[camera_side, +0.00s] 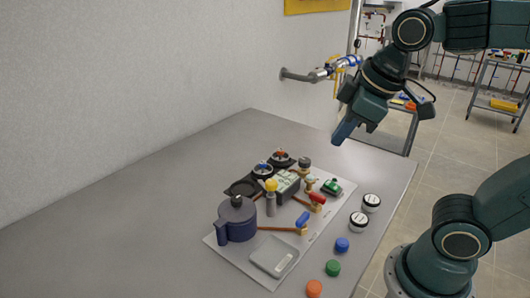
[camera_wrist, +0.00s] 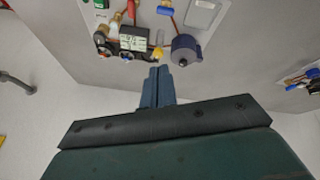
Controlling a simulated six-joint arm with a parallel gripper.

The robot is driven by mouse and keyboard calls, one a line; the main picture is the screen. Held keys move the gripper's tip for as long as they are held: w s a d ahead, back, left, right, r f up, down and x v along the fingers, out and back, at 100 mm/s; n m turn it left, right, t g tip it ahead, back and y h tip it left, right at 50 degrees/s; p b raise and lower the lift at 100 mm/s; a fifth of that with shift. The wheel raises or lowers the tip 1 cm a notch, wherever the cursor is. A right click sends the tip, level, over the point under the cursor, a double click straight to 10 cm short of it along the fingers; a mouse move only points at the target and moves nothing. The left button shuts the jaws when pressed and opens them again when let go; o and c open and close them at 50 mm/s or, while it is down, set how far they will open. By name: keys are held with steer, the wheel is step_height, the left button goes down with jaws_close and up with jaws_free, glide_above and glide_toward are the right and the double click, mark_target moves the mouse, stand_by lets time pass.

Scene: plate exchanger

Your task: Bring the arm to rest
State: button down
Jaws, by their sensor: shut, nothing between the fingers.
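My gripper (camera_side: 346,131) is up in the air over the far right part of the grey table (camera_side: 190,180), well above the surface. Its blue-grey fingers are together with nothing between them. In the wrist view the closed fingers (camera_wrist: 159,72) point toward the model on the table, apart from it. The model is a plate exchanger set-up on a pale board (camera_side: 228,258), with a dark blue pot (camera_side: 236,222), small valves and a grey block (camera_side: 287,186).
Two white-and-black jars (camera_side: 359,222) and blue, green and orange caps (camera_side: 333,268) stand along the table's right side. A wall pipe with a blue-handled valve (camera_side: 325,72) is close to the left of my gripper. The table's left part is bare.

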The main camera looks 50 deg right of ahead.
steer(key=s+m, duration=0.1)
steer(key=s+f+m, duration=0.1)
steer(key=s+m, duration=0.1)
steer(key=s+d+f+m, duration=0.1)
steer(key=s, duration=0.1)
steer(key=shift+s+f+m+t, duration=0.1)
steer(key=shift+m+t, duration=0.2)
steer(key=shift+t, duration=0.1)
stand_by(0.3)
